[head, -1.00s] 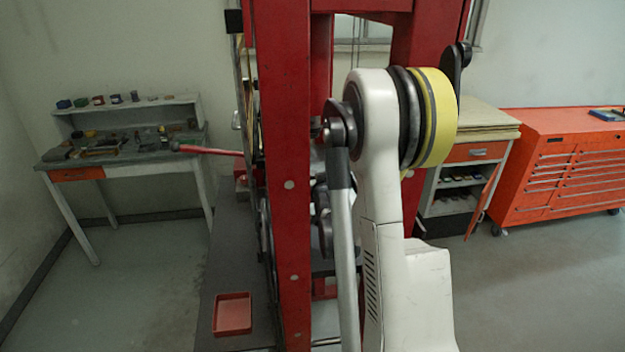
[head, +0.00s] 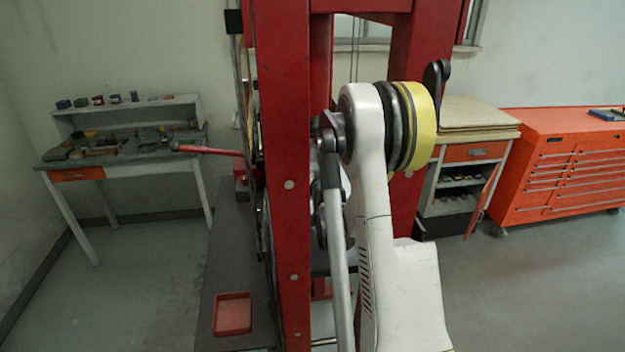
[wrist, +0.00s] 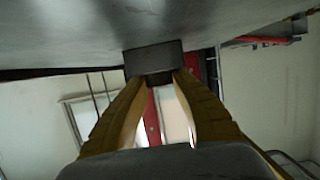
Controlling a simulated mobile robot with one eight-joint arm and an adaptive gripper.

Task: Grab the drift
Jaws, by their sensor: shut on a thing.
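In the wrist view, my gripper (wrist: 160,80) is shut on a dark grey block, which I take to be the drift (wrist: 153,57). Its two yellow fingers stand on either side of the block's lower part, and its wider end shows beyond the fingertips. The block is close to a broad grey surface (wrist: 90,30) at the top of the picture; I cannot tell whether they touch. In the head view, the gripper and the drift are hidden behind the red frame and my arm.
A red upright frame (head: 283,170) stands directly before me, beside my arm. A red tray (head: 232,314) lies on the dark bench (head: 228,240). A red-handled bar (head: 210,150) sticks out left. A workbench (head: 150,160) is behind left; an orange tool chest (head: 570,160) stands right.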

